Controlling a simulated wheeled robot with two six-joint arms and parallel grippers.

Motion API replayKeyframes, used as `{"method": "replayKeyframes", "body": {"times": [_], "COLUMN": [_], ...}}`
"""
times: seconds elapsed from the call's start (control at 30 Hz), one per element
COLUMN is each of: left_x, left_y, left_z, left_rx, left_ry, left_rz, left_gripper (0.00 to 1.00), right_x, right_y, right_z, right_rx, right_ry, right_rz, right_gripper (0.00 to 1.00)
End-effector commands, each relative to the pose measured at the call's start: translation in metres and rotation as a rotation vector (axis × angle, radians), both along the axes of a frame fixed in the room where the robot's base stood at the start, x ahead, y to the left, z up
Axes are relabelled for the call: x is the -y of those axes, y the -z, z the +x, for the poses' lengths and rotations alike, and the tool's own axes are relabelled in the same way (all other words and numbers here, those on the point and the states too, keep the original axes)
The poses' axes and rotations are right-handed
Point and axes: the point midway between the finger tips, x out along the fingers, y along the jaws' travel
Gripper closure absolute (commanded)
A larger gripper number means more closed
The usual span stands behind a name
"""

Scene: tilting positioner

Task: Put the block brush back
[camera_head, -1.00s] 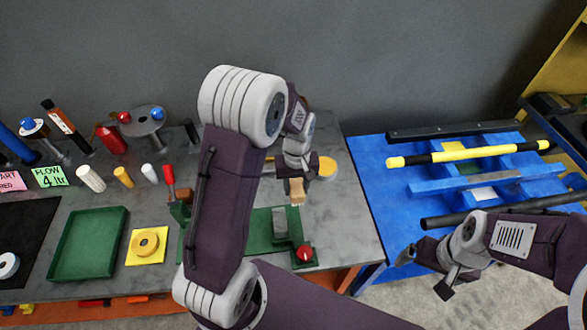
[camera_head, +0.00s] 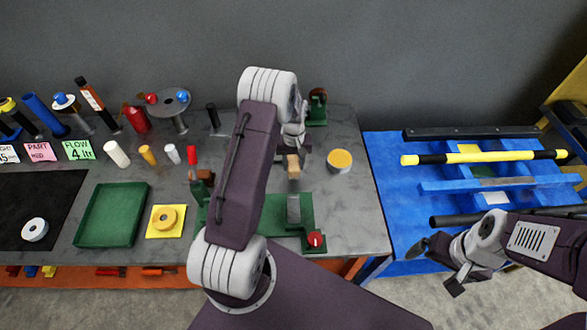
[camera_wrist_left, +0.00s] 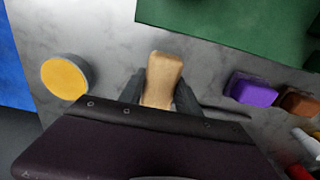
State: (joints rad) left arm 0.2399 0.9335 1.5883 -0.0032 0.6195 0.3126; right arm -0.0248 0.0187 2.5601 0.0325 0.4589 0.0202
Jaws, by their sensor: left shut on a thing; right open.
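The block brush shows as a tan wooden block (camera_head: 293,166) in the head view, just left of the round yellow-topped tin. In the left wrist view the tan block (camera_wrist_left: 164,78) stands out between the two dark fingers. My left gripper (camera_head: 295,152) is shut on it, and the fingers show on both sides of it in the wrist view (camera_wrist_left: 160,92). Any bristles are hidden, and I cannot tell whether the brush touches the bench. My right gripper (camera_head: 437,267) is open and empty, in front of the blue table.
The yellow-topped tin (camera_head: 339,161) stands right of the brush. A green fixture (camera_head: 270,232) with a red knob (camera_head: 316,240) lies in front. A purple block (camera_wrist_left: 252,90) sits close by in the wrist view. A green tray (camera_head: 112,240) is at left.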

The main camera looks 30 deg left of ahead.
Motion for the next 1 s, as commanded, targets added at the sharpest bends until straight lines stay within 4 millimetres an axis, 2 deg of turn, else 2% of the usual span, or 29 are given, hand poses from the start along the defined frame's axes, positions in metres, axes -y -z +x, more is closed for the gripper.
{"method": "replayKeyframes", "body": {"times": [0.13,0.37,0.73,0.77,0.8,1.0], "left_x": [-0.001,0.000,0.000,0.000,0.000,0.000], "left_y": [0.004,0.039,0.046,0.044,0.044,0.044], "left_z": [0.000,0.000,0.001,0.001,0.001,0.001], "left_rx": [-0.002,-0.002,0.000,0.000,0.000,0.000], "left_ry": [0.001,0.000,0.000,0.000,0.000,0.000], "left_rz": [0.000,0.000,0.000,0.000,0.000,0.000], "left_gripper": [1.00,1.00,1.00,0.52,0.41,0.39], "right_x": [0.000,0.000,0.000,0.000,0.000,0.000], "right_y": [-0.002,-0.013,-0.007,-0.009,-0.009,-0.009], "right_z": [0.000,0.000,0.000,0.000,0.000,0.000], "right_rx": [0.000,0.000,0.000,0.000,0.000,0.000], "right_ry": [0.000,0.000,0.000,0.000,0.000,0.000], "right_rz": [0.000,0.000,0.000,0.000,0.000,0.000], "right_gripper": [0.06,0.06,0.06,0.06,0.06,0.06]}}
